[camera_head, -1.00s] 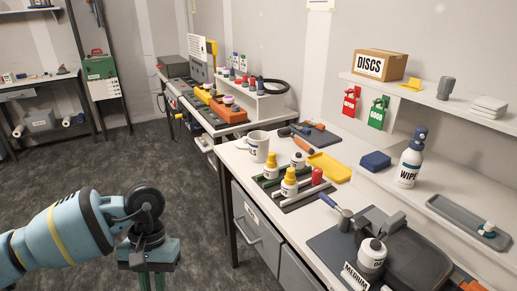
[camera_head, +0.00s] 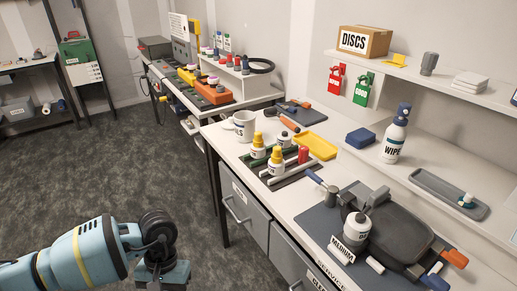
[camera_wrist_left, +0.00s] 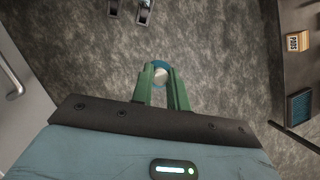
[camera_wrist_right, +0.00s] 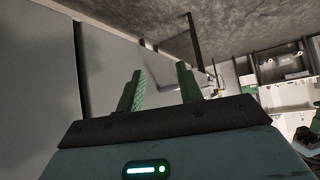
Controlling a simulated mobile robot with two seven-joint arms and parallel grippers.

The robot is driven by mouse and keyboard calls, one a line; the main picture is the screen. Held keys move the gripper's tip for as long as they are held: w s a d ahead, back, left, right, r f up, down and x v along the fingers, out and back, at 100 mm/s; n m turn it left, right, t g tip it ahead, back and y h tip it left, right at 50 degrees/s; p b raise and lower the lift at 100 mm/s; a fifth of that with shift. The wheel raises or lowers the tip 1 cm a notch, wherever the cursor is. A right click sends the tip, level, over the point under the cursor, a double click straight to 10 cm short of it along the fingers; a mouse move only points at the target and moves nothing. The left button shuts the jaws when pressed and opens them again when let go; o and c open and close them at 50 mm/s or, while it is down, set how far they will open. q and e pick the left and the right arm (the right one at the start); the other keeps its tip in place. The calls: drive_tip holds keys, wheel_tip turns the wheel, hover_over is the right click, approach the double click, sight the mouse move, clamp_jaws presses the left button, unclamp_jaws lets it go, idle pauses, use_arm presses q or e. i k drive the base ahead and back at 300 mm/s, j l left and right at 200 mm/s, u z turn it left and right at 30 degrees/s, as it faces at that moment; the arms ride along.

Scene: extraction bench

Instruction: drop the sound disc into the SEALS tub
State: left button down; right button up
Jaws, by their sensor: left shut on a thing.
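My left gripper (camera_wrist_left: 162,88) is shut on a small round disc (camera_wrist_left: 160,75) with a blue rim and a pale metallic middle. It holds the disc over the grey floor. In the head view my left arm is at lower left, its fingers cut off by the bottom edge. A white mug-like tub (camera_head: 239,126) on the bench bears a label of which only "LS" is readable. My left gripper is well apart from it. My right gripper (camera_wrist_right: 160,90) is open and empty in its wrist view and outside the head view. No tub is clearly readable as SEALS.
The bench holds a tray (camera_head: 270,170) of yellow-capped bottles, a yellow tray (camera_head: 318,147), a WIPE bottle (camera_head: 394,138) and a dark grey device (camera_head: 405,225). A DISCS box (camera_head: 362,41) stands on the shelf. Grey drawers (camera_head: 243,208) front the bench. The floor to the left is clear.

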sight(244, 137)
drive_tip(key=z, duration=0.35)
drive_tip(key=j+z, duration=0.15)
drive_tip(key=z, duration=0.25)
drive_tip(key=j+z, duration=0.1)
drive_tip(key=z, duration=0.25)
drive_tip(key=j+z, duration=0.6)
drive_tip(key=j, duration=0.15)
drive_tip(key=j+z, duration=0.15)
drive_tip(key=j, duration=0.25)
drive_tip(key=k+j+z, duration=0.15)
drive_tip(key=j, duration=0.25)
drive_tip(key=k+j+z, duration=0.15)
drive_tip(key=j, duration=0.25)
drive_tip(key=j+z, duration=0.1)
drive_tip(key=j, duration=0.25)
drive_tip(key=k+j, duration=0.15)
drive_tip(key=j, duration=0.2)
drive_tip(key=k+j, duration=0.1)
drive_tip(key=j, duration=0.25)
drive_tip(key=k+j, duration=0.15)
drive_tip(key=j, duration=0.2)
drive_tip(key=k+j, duration=0.1)
drive_tip(key=j, duration=0.25)
drive_tip(key=z, duration=0.05)
